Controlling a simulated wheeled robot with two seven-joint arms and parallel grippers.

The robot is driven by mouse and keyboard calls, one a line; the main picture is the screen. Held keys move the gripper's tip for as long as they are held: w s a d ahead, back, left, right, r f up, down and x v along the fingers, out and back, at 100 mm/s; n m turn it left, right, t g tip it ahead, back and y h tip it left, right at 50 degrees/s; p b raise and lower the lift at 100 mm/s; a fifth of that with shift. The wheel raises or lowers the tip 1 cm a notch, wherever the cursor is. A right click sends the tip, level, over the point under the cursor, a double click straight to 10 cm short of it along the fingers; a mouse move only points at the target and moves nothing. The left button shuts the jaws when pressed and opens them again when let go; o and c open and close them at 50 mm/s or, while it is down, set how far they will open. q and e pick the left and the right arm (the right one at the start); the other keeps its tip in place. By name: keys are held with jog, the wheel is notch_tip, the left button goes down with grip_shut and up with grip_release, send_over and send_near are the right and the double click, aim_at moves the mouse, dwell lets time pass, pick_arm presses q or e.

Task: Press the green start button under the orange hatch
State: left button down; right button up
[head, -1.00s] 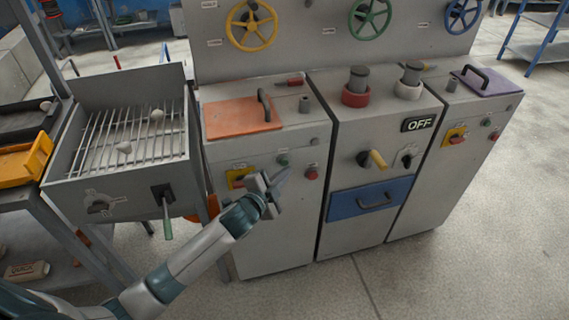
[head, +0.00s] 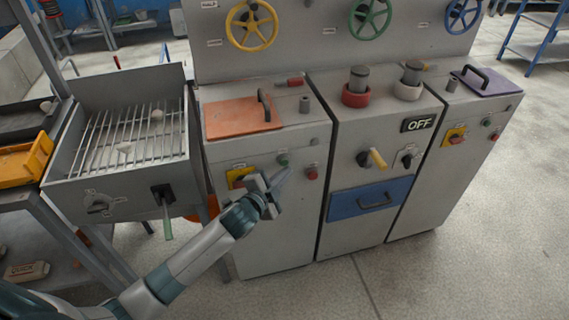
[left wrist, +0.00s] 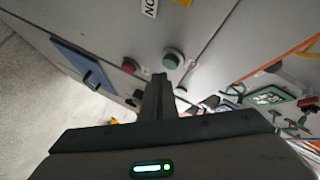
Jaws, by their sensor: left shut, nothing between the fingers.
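The orange hatch (head: 240,118) lies shut on top of the left cabinet, with a dark handle at its right side. The green button (head: 283,159) is on the cabinet's front below it. It also shows in the left wrist view (left wrist: 171,61), just beyond the fingertips. My left gripper (head: 287,172) is shut and empty, its tips just below the green button in the head view. In the left wrist view the shut fingers (left wrist: 160,78) point at the panel a little below and left of the button; contact cannot be told. My right gripper is not in view.
A red button (head: 311,173) sits right of the green one. A yellow-backed switch (head: 239,177) is to the left, partly behind my gripper. The middle cabinet has an OFF display (head: 418,124) and a blue drawer (head: 370,199). A grated box (head: 118,180) stands left.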

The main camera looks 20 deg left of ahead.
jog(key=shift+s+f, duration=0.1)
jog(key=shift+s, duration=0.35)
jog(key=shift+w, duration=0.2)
pick_arm(q)
jog(key=shift+w+a, duration=0.1)
jog(key=shift+w+a, duration=0.15)
jog(key=shift+w, duration=0.1)
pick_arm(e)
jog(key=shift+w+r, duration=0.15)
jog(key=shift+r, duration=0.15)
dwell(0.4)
